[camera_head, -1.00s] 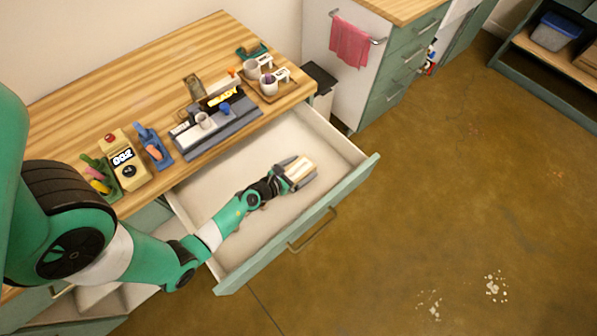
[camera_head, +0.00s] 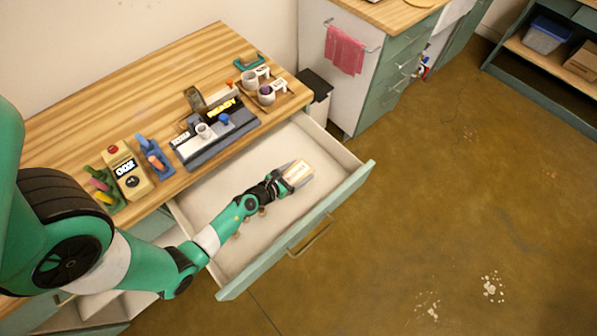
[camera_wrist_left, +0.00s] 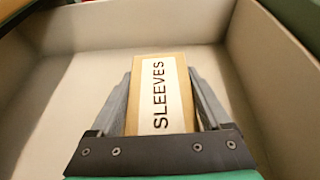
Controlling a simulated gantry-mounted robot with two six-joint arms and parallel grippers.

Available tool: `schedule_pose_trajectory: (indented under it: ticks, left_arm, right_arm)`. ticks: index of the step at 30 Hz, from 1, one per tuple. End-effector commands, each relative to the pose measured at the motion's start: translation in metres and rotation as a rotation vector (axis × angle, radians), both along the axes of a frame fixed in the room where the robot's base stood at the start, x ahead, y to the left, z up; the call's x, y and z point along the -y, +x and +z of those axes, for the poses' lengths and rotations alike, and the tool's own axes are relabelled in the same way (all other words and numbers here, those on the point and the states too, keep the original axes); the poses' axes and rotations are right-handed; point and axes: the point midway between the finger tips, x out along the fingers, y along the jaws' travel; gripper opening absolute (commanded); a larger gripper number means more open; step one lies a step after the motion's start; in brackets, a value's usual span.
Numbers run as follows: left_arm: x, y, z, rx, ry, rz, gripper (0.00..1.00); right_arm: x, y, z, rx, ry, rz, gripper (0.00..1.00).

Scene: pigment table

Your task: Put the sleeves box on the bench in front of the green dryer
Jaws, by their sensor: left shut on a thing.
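The sleeves box (camera_head: 299,172), tan with a white label, is between the fingers of my left gripper (camera_head: 298,174) inside the open drawer. In the left wrist view, the box (camera_wrist_left: 160,95) reads SLEEVES, and both grey fingers of the gripper (camera_wrist_left: 162,100) are closed along its sides. I cannot tell whether the box touches the drawer floor. The wooden bench (camera_head: 130,85) is behind the drawer. A green holder (camera_head: 103,190) stands at its left end and a small green item (camera_head: 249,60) at its back right; I cannot tell which is the green dryer. My right gripper is out of view.
The open drawer (camera_head: 345,195) has raised walls around my gripper. A beige device (camera_head: 130,173), a blue holder (camera_head: 153,155), a dark station (camera_head: 215,138) and a tray with cups (camera_head: 258,90) line the bench's front. Its back left is clear.

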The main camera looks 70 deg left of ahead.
Motion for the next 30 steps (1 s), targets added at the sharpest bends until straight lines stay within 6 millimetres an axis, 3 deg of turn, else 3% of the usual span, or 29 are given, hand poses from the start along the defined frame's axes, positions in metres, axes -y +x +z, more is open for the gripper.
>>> schedule_pose_trajectory:
  ticks: [1, 3, 9, 23, 28, 30]
  left_arm:
    - [0.000, 0.000, 0.022, 0.001, 0.001, 0.000, 0.18]
    - [0.000, 0.000, 0.038, 0.001, 0.001, 0.000, 0.18]
    - [0.000, 0.000, 0.073, 0.001, 0.001, 0.000, 0.18]
    - [0.004, 0.001, 0.075, 0.001, 0.001, -0.010, 0.18]
    - [0.003, 0.007, 0.090, 0.003, 0.005, -0.016, 0.18]
    - [0.005, 0.013, 0.105, 0.005, 0.006, -0.032, 0.18]
  right_arm:
    - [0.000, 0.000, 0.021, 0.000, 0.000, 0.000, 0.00]
    - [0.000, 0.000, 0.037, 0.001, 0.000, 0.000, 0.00]
    - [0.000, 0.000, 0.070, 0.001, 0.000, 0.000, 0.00]
    - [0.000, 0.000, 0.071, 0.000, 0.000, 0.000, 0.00]
    - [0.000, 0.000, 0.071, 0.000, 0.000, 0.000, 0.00]
    - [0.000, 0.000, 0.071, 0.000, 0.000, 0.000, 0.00]
